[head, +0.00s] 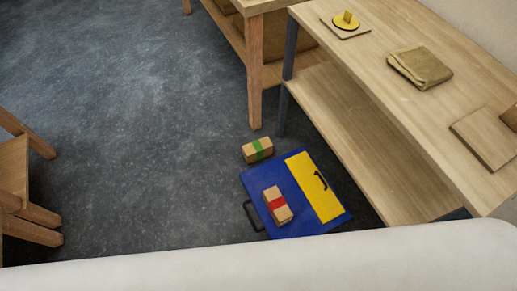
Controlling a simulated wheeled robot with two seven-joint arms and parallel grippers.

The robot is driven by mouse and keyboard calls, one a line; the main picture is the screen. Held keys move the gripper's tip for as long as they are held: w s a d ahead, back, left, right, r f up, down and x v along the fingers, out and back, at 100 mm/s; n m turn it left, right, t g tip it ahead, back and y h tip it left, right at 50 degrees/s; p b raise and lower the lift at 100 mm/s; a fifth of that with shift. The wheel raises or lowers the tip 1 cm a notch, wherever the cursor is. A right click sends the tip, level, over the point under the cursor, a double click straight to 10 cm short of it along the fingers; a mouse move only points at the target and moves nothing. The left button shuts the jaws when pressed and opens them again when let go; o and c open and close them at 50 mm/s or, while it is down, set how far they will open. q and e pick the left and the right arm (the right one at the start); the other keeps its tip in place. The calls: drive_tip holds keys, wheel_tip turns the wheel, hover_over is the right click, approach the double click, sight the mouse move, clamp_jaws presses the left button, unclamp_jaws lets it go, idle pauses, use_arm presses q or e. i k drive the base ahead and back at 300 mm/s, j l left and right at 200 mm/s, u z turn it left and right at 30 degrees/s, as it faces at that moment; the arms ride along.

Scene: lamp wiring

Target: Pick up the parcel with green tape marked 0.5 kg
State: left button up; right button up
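A small brown parcel with green tape (257,150) lies on the dark grey floor, just beyond the far left edge of a blue case. Its weight mark is too small to read. A second brown parcel, with red tape (277,205), rests on top of the blue case. Neither of my grippers shows in the head view.
The blue case (320,228) with a yellow panel and black handles lies flat on the floor. A wooden shelf bench (395,90) stands to the right, a wooden table leg (254,75) behind, a wooden chair (12,175) at the left. Open floor (130,120) lies between.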

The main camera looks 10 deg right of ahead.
sight(254, 151)
drive_tip(key=k+z, duration=0.15)
drive_tip(key=k, duration=0.25)
drive_tip(key=k+l+z, duration=0.2)
drive_tip(key=k, duration=0.25)
drive_tip(key=k+l+z, duration=0.15)
drive_tip(key=k, duration=0.25)
drive_tip(key=i+j+z, duration=0.1)
drive_tip(key=z, duration=0.35)
drive_tip(key=j+z, duration=0.2)
drive_tip(key=z, duration=0.3)
drive_tip(key=i+j+z, duration=0.1)
drive_tip(key=j+z, duration=0.15)
drive_tip(key=z, duration=0.2)
drive_tip(key=j+z, duration=0.2)
drive_tip(key=z, duration=0.3)
drive_tip(key=j, duration=1.8)
drive_tip(key=k+j, duration=0.15)
drive_tip(key=j, duration=1.7)
